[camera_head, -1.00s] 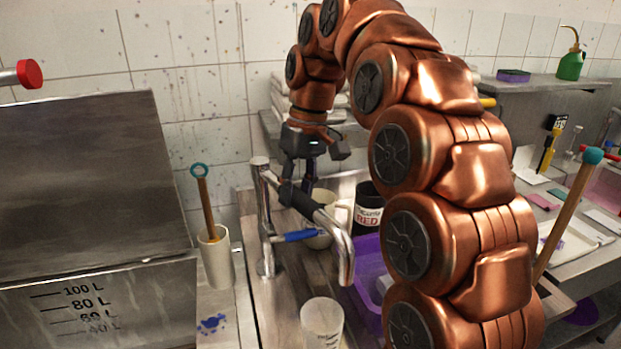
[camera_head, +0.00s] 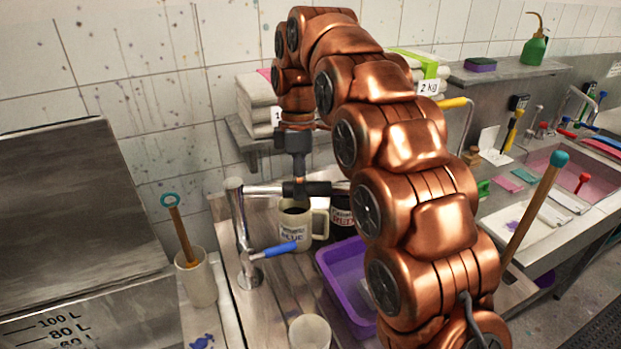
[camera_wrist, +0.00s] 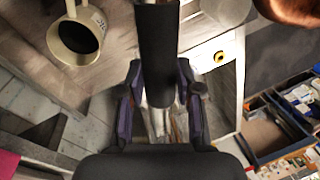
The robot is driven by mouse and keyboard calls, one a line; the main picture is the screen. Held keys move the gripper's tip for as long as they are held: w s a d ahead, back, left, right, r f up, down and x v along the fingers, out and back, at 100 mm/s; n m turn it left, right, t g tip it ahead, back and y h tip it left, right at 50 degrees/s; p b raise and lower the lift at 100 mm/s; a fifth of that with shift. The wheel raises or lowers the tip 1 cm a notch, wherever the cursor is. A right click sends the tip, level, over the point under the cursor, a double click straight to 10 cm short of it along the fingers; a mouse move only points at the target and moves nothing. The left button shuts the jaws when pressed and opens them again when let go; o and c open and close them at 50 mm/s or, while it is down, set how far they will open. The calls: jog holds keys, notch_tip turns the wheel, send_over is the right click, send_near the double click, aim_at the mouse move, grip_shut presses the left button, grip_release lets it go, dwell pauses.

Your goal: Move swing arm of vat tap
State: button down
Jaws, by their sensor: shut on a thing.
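The vat tap has an upright metal post (camera_head: 240,230) with a blue lever (camera_head: 280,249) low on it. Its swing arm (camera_head: 264,190) reaches from the post top to the right, its far end hidden behind my arm. A black sleeve (camera_head: 318,188) covers part of the swing arm; it also shows in the wrist view (camera_wrist: 157,45). My gripper (camera_head: 298,182) points down and is shut on the sleeve. In the wrist view its fingers (camera_wrist: 160,105) lie on both sides of the sleeve.
A mug marked BLUE (camera_head: 294,228) stands below the swing arm, with a dark mug marked RED (camera_head: 342,215) beside it. A purple tray (camera_head: 347,280) and a pale beaker (camera_head: 309,332) stand nearer. A grey vat (camera_head: 85,295) and a holder (camera_head: 197,280) with a stick are left.

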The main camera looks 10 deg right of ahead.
jog(key=shift+w+a+n+p, duration=0.1)
jog(key=shift+w+n+p, duration=0.3)
jog(key=shift+w+n, duration=0.3)
jog(key=c, duration=1)
grip_release()
jog(key=shift+w+a, duration=0.1)
jog(key=shift+o, duration=1.2)
